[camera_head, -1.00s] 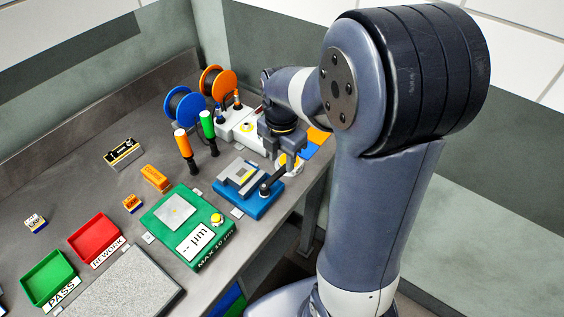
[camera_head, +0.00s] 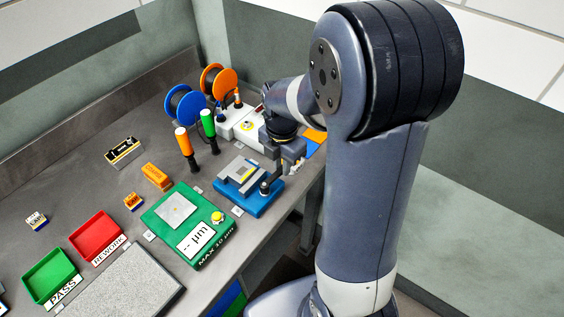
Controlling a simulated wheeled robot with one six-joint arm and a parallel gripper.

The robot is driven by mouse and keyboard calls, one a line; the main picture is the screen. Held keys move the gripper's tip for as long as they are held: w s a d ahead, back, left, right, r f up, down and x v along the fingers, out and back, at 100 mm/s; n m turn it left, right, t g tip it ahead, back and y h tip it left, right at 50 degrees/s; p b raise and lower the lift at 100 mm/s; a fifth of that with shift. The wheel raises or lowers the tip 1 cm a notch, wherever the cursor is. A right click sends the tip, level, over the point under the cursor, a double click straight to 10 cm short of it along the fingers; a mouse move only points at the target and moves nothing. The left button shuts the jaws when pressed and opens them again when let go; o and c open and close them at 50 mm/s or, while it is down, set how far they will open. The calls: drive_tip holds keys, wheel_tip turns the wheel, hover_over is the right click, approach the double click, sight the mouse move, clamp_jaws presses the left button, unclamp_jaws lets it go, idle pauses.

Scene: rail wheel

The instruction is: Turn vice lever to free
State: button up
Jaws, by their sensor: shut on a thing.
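The vice (camera_head: 257,206) is a blue block with grey jaws and a yellow strip, near the bench's right edge. Its dark lever (camera_head: 266,188) pivots at the vice's right end and points up and to the right in the picture. My gripper (camera_head: 279,168) points down at the lever's outer end and is shut on it. The fingertips are small here, and the grip itself is partly hidden.
A green gauge block (camera_head: 214,246) stands left of the vice. Orange and green-handled tools (camera_head: 207,124) stand upright behind it. A white device (camera_head: 243,122) and two spools are farther back. Red and green trays (camera_head: 96,237) lie at left.

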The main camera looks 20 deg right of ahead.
clamp_jaws()
drive_tip(key=s+m, duration=0.1)
drive_tip(key=m, duration=0.1)
drive_tip(key=s+m, duration=0.1)
drive_tip(key=m, duration=0.1)
drive_tip(key=shift+s+d+b, duration=0.1)
drive_tip(key=shift+d+b, duration=0.25)
drive_tip(key=shift+d, duration=0.05)
drive_tip(key=s+m, duration=0.1)
drive_tip(key=m, duration=0.1)
drive_tip(key=s+m, duration=0.1)
drive_tip(key=m, duration=0.1)
drive_tip(key=shift+s+m, duration=0.3)
drive_tip(key=s+m, duration=0.1)
drive_tip(key=m, duration=0.1)
drive_tip(key=s+a+m, duration=0.1)
drive_tip(key=m, duration=0.1)
drive_tip(key=shift+s+b, duration=0.1)
drive_tip(key=shift+b, duration=0.2)
drive_tip(key=shift+s+a+m, duration=0.4)
drive_tip(key=shift+m, duration=0.65)
drive_tip(key=shift+s+a+m, duration=0.35)
drive_tip(key=shift+a+m, duration=0.05)
drive_tip(key=shift+m, duration=0.65)
drive_tip(key=o, duration=0.8)
unclamp_jaws()
